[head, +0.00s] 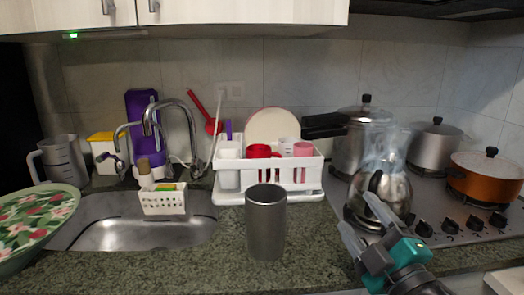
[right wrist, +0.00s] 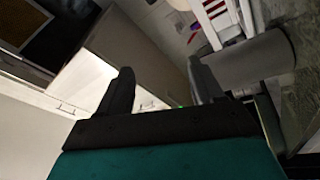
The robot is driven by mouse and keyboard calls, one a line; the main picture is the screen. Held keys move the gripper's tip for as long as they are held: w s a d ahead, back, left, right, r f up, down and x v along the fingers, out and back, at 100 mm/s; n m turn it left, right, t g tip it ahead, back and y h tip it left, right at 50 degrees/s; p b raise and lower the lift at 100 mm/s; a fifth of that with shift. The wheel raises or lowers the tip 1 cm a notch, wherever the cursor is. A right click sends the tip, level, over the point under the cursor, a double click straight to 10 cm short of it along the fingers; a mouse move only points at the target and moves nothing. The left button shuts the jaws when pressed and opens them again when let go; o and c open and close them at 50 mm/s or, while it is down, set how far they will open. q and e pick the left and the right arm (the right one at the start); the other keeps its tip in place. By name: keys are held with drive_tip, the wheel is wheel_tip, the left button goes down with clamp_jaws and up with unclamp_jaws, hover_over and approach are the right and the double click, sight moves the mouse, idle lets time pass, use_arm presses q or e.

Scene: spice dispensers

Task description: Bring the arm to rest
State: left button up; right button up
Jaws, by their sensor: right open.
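My right gripper (head: 360,214) is in the lower right of the head view, over the front of the counter near the stove. Its two grey fingers are apart and nothing is between them. In the right wrist view the same gripper (right wrist: 161,67) shows two dark, spread fingers. A grey metal cup (head: 266,225) stands upright on the counter to the left of the gripper, apart from it. A grey cylinder that looks like this cup (right wrist: 252,62) shows at the right of the right wrist view. My left gripper is not in view.
A shiny kettle (head: 391,192) stands on the stove just behind the right gripper. A white dish rack (head: 306,185) is behind the cup. The sink (head: 130,233) and a floral bowl (head: 35,215) are at left. The counter between cup and gripper is clear.

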drive_tip(key=s+d+f+m+g+h, duration=0.35)
drive_tip(key=s+f+m, duration=0.2)
drive_tip(key=f, duration=0.35)
drive_tip(key=s+d+f+m+g+h, duration=0.2)
drive_tip(key=s+f+m+g+h, duration=0.25)
drive_tip(key=f, duration=0.45)
drive_tip(key=s+a+f+m+g+y, duration=0.15)
drive_tip(key=s+f+g, duration=0.25)
drive_tip(key=s, duration=0.4)
drive_tip(key=s+f+m+g+y, duration=0.1)
drive_tip(key=s+f+m+g, duration=0.3)
drive_tip(key=s, duration=0.3)
use_arm(q)
drive_tip(key=p, duration=0.1)
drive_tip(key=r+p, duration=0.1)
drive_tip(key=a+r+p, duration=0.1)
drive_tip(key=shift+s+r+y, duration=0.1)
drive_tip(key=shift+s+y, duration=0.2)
use_arm(e)
drive_tip(key=w+a+f+n+t+y, duration=0.2)
drive_tip(key=w+f+t, duration=0.3)
drive_tip(key=w, duration=0.3)
drive_tip(key=shift+a+f+t, duration=0.3)
drive_tip(key=shift+a+t, duration=0.3)
drive_tip(key=shift+t, duration=0.3)
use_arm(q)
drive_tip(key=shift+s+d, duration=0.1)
